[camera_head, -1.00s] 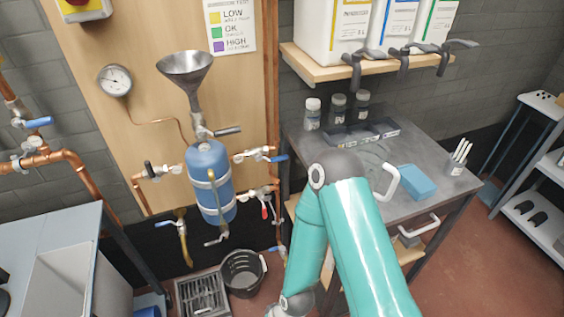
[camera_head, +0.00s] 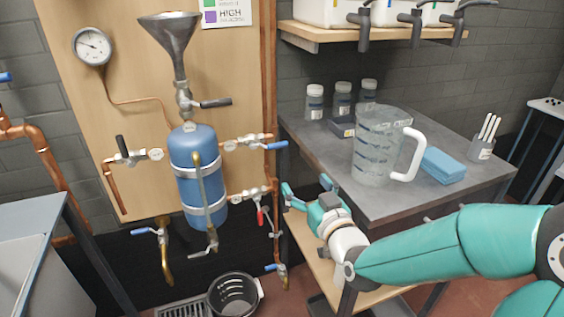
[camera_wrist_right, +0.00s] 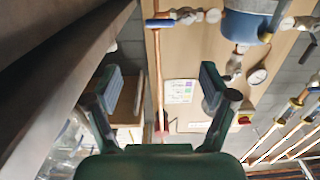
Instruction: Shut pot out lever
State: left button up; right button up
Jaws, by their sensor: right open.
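The blue pot (camera_head: 198,170) hangs on the wooden panel below a steel funnel (camera_head: 170,45). Which lever is the pot out lever is not marked. On the pot's right pipes are an upper blue lever (camera_head: 276,145) and a lower red lever (camera_head: 261,217), hanging down. Other levers are a black one (camera_head: 215,103) under the funnel, a black one (camera_head: 122,146) at left, and a blue one (camera_head: 144,231) at lower left. My right gripper (camera_head: 306,188) is open and empty, right of the red lever and apart from it. Its open fingers also show in the right wrist view (camera_wrist_right: 160,85). My left gripper is out of view.
A dark bucket (camera_head: 234,296) stands on the floor below the pot. A vertical copper pipe (camera_head: 268,60) runs beside the panel's right edge.

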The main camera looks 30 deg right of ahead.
aim_at(278, 147)
jog(key=p+x, duration=0.1)
jog(key=x, duration=1.5)
jog(key=shift+w+d, duration=0.2)
jog(key=shift+w, duration=0.05)
